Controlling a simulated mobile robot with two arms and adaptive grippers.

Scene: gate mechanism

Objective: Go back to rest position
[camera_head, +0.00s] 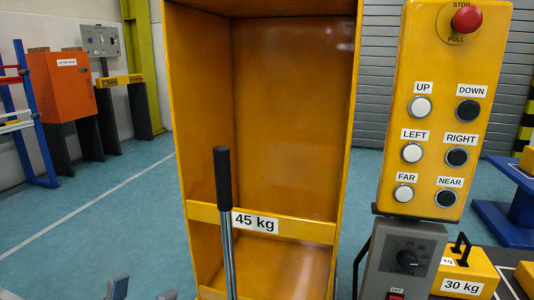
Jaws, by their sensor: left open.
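Grey tips of my left gripper (140,292) show at the bottom left edge. They are apart, with nothing seen between them; the rest of the gripper is below the picture. It is left of a lever with a black grip (222,178) and grey rod, and not touching it. My right gripper is not in view.
A tall yellow open-fronted frame (262,226) labelled 45 kg stands behind the lever. At the right are a yellow button panel (433,120) with a red stop knob (467,19), a grey dial box (402,262) and a yellow 30 kg block (465,276). Open floor (90,235) lies left.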

